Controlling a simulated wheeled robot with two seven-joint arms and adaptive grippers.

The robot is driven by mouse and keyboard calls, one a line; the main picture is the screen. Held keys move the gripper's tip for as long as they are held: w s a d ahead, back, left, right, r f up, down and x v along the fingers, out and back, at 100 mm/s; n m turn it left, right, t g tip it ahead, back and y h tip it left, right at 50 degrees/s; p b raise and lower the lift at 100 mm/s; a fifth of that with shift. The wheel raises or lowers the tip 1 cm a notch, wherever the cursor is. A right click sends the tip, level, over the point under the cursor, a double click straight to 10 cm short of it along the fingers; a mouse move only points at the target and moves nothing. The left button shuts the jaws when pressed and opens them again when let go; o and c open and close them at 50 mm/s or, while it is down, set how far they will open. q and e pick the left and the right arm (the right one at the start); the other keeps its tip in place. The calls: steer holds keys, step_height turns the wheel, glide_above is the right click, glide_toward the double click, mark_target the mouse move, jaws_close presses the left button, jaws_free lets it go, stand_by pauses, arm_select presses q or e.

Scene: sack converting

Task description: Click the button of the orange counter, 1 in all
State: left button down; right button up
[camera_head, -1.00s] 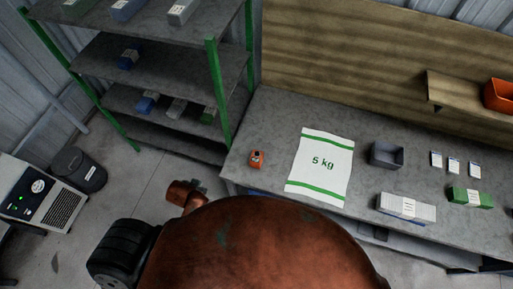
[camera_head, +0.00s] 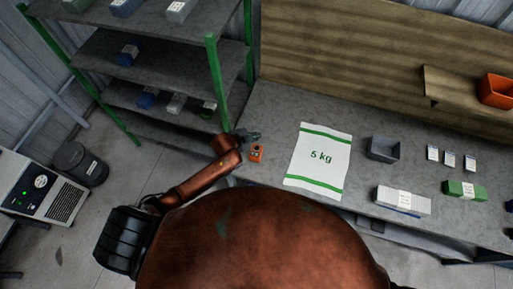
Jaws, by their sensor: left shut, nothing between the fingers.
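The orange counter (camera_head: 257,154) is a small orange block with a dark patch on it. It sits on the grey bench near its left end, left of the white sack. My left gripper (camera_head: 254,137) is shut and empty, just behind the counter in the picture and close above it. I cannot tell whether the fingertips touch the counter. The top of the counter is partly beside the gripper and hard to make out. My right gripper is not in view.
A white 5 kg sack (camera_head: 320,160) lies flat right of the counter. Beyond it are a grey bin (camera_head: 384,148), white cards, a grey-white box (camera_head: 403,201) and a green box (camera_head: 465,190). A green-posted shelf (camera_head: 214,95) stands close behind my left arm.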

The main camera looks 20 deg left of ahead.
mark_target(256, 149)
arm_select(q)
step_height(256, 149, down, 8)
steer(key=b, duration=0.7)
steer(key=shift+b, duration=0.4)
steer(key=shift+f, duration=0.4)
steer(key=shift+f, duration=0.1)
stand_by(0.6)
steer(key=shift+f, duration=0.35)
steer(key=shift+f+b, duration=0.4)
steer(key=shift+f, duration=0.15)
stand_by(0.7)
stand_by(0.3)
steer(key=shift+r+p, duration=0.95)
steer(key=shift+p, duration=0.1)
steer(key=shift+r, duration=0.1)
